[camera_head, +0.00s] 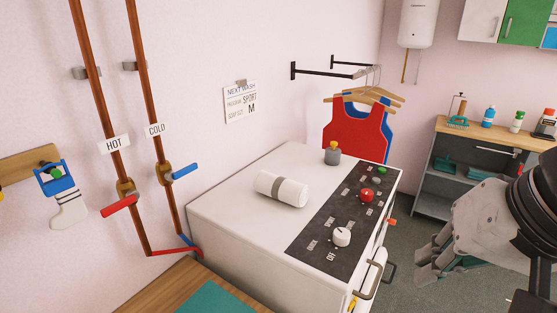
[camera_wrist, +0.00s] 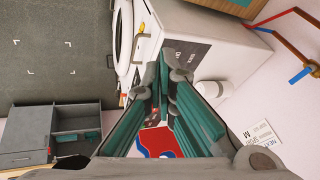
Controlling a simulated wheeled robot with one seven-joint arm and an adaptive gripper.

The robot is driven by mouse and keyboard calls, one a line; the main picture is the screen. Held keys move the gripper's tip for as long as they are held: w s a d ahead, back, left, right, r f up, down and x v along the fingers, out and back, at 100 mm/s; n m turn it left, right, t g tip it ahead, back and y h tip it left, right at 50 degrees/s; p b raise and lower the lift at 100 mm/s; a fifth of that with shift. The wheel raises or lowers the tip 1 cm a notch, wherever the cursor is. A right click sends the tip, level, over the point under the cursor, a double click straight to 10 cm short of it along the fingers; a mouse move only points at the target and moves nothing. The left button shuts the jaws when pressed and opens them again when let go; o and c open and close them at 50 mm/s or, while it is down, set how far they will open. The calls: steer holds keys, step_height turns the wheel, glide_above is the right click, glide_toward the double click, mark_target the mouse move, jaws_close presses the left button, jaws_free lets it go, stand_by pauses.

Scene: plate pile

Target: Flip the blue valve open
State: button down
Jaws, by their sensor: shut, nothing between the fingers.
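The blue valve handle (camera_head: 185,170) sticks out to the right from a brass valve on the copper pipe labelled COLD (camera_head: 156,130), crosswise to the pipe. In the wrist view the blue handle (camera_wrist: 303,74) shows at the right edge. A red valve handle (camera_head: 119,206) sits on the HOT pipe (camera_head: 113,143) to its left, also turned crosswise. My gripper (camera_head: 428,268) is at the right of the head view, beyond the washing machine and far from the valve. In the wrist view my gripper (camera_wrist: 166,85) is shut and empty.
A grey workbench (camera_head: 440,180) stands at the right.

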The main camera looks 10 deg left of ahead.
mark_target(182, 172)
steer(key=w+a+f+m+g+y, duration=0.1)
steer(key=w+a+m+y, duration=0.5)
steer(key=a, duration=0.7)
steer(key=w+a+m+g+y, duration=0.1)
steer(key=w+a+m+y, duration=0.25)
steer(key=w+a, duration=0.65)
steer(key=w+a+f+m+t, duration=0.2)
steer(key=w+a+f+m, duration=0.5)
steer(key=a+f+m, duration=0.3)
steer(key=a+m+y, duration=0.1)
steer(key=a, duration=0.2)
steer(key=shift+w+a+f+t, duration=0.2)
steer(key=shift+a+t, duration=0.1)
steer(key=shift+t, duration=0.1)
steer(key=shift+m, duration=0.25)
steer(key=x, duration=1)
steer(key=shift+r+p, duration=1)
steer(key=shift+r, duration=0.95)
